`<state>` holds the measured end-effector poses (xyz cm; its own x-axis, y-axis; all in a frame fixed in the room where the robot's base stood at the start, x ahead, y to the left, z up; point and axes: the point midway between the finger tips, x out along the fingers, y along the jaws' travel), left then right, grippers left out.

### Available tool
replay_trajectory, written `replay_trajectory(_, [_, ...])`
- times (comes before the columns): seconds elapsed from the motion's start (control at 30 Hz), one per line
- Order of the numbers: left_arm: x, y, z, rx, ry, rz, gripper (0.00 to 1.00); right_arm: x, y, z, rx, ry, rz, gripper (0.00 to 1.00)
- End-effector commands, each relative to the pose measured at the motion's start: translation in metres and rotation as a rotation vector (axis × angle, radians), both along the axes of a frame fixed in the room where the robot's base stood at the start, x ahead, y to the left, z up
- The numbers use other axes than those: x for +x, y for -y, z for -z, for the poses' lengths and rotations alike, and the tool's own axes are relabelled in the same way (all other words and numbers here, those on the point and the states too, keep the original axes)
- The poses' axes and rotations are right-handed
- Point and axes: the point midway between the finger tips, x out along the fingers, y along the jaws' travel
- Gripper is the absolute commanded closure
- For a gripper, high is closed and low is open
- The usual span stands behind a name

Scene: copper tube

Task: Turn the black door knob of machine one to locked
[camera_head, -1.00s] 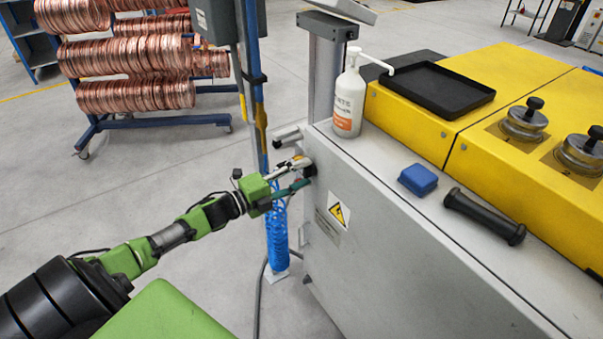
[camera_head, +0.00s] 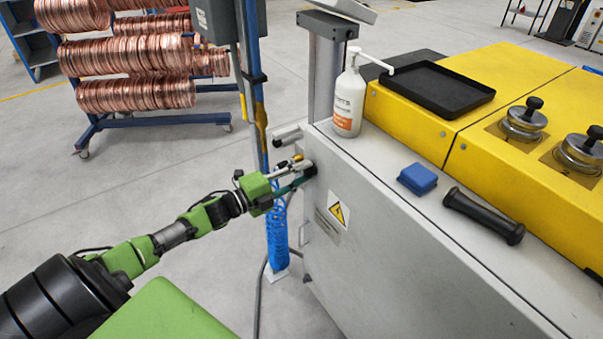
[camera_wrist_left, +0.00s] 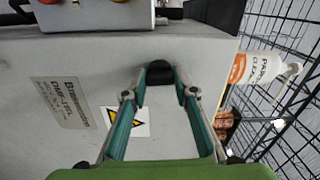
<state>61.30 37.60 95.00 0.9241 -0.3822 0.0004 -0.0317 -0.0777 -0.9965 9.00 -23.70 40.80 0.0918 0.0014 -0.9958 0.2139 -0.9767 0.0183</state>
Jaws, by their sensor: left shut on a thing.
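The black door knob (camera_wrist_left: 159,73) sits on the grey side panel of the machine (camera_head: 400,250). In the left wrist view it lies between the two fingertips of my left gripper (camera_wrist_left: 160,92). In the head view my left gripper (camera_head: 300,174) reaches the panel near its upper left corner, and the knob (camera_head: 311,170) is partly hidden by the fingers. The gripper is shut on the knob. The knob's exact turn angle cannot be read. My right gripper is not in view.
On the machine top stand a white pump bottle (camera_head: 348,98), a blue block (camera_head: 417,179) and a black handle (camera_head: 484,215). A blue pole with a blue coiled hose (camera_head: 277,238) stands close behind my gripper. A rack of copper coils (camera_head: 135,60) is farther back.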

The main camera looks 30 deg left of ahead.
Motion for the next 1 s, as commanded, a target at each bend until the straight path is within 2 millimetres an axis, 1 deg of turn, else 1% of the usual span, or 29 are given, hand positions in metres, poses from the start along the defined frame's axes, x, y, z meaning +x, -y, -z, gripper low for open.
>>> replay_trajectory(0.27, [0.0,0.0,-0.001,-0.197,-0.084,0.0,0.95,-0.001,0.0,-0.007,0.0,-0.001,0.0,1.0])
replay_trajectory(1.0, [0.0,0.0,0.0,-0.848,-0.353,0.001,0.95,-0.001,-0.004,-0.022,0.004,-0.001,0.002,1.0])
